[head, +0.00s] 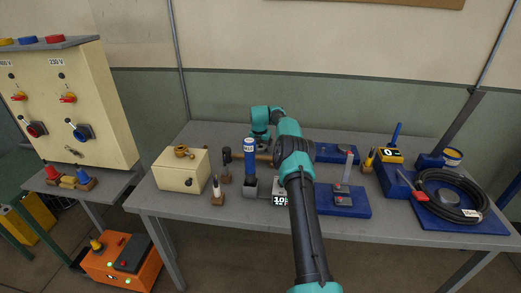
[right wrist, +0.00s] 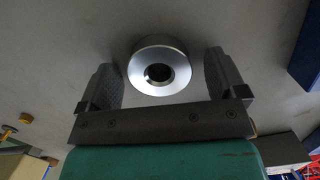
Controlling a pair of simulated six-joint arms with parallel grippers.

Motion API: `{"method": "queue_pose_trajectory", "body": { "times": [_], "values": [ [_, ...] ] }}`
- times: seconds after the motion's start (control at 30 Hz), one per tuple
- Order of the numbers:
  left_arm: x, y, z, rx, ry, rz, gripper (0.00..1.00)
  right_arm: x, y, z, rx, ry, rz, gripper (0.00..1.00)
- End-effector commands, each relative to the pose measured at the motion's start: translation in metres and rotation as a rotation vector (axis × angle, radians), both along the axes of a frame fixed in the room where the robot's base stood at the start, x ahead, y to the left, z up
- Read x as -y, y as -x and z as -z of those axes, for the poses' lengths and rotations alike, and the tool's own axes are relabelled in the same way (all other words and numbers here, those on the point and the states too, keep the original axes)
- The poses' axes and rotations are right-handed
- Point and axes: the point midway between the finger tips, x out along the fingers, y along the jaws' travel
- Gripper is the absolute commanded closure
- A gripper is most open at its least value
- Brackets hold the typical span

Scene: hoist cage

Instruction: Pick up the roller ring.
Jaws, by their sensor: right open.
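A silvery metal ring with a dark round hole, which I take to be the roller ring (right wrist: 177,53), shows in the right wrist view against a plain grey surface. My right gripper (right wrist: 160,70) is open, with one dark finger on each side of the ring and visible gaps between. The fingers do not touch it. In the head view my right arm reaches over the middle of the grey table, and I cannot make out the ring or the fingertips there. My left gripper is not in view.
On the table (head: 160,204) a cream box (head: 180,174) stands at left, beside small dark tools and a blue cylinder (head: 249,150). Right of my arm are a blue block base (head: 350,207) and a coiled black hose (head: 450,190). An orange box (head: 128,268) is on the floor.

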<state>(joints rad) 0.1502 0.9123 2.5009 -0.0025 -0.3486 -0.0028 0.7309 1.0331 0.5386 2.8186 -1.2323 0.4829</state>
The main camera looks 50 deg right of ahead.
Motion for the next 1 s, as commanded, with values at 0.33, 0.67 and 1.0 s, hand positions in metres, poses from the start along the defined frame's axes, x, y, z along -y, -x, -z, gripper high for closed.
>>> {"method": "queue_pose_trajectory", "body": {
  "times": [0.33,0.67,1.0],
  "values": [
    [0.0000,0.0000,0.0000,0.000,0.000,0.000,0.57,0.0001,-0.0001,-0.0006,0.000,0.001,0.000,0.10],
    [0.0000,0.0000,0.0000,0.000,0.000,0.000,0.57,0.0000,-0.0001,-0.0007,0.001,0.001,0.000,0.34],
    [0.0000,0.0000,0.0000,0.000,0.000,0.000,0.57,0.0000,-0.0001,-0.0007,0.000,0.001,0.000,0.66]
  ]
}}
